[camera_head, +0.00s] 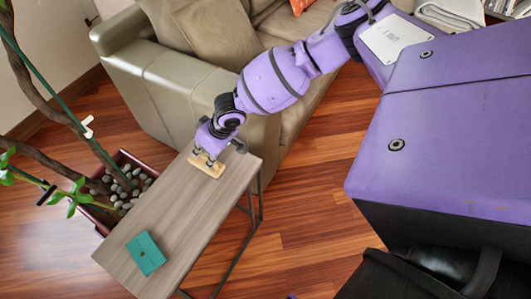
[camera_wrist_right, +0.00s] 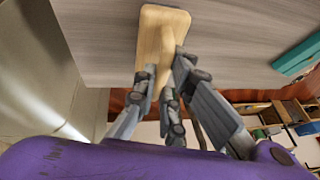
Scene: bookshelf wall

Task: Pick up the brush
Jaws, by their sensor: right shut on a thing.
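The brush (camera_head: 206,167) is a pale wooden piece at the far end of the narrow grey wooden table (camera_head: 165,212). My right gripper (camera_head: 209,157) is directly over it and shut on it. In the right wrist view the brush (camera_wrist_right: 163,28) shows a flat, rounded wooden plate with a narrower handle part, and the fingers of the right gripper (camera_wrist_right: 163,82) close around that handle part. The brush is at or very near the tabletop; I cannot tell whether it touches. My left gripper is not in view.
A teal box-like object (camera_head: 146,254) lies at the table's near end. A beige sofa (camera_head: 165,85) stands close behind the table. A planter with stones (camera_head: 124,188) and a plant is at the left. The middle of the tabletop is clear.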

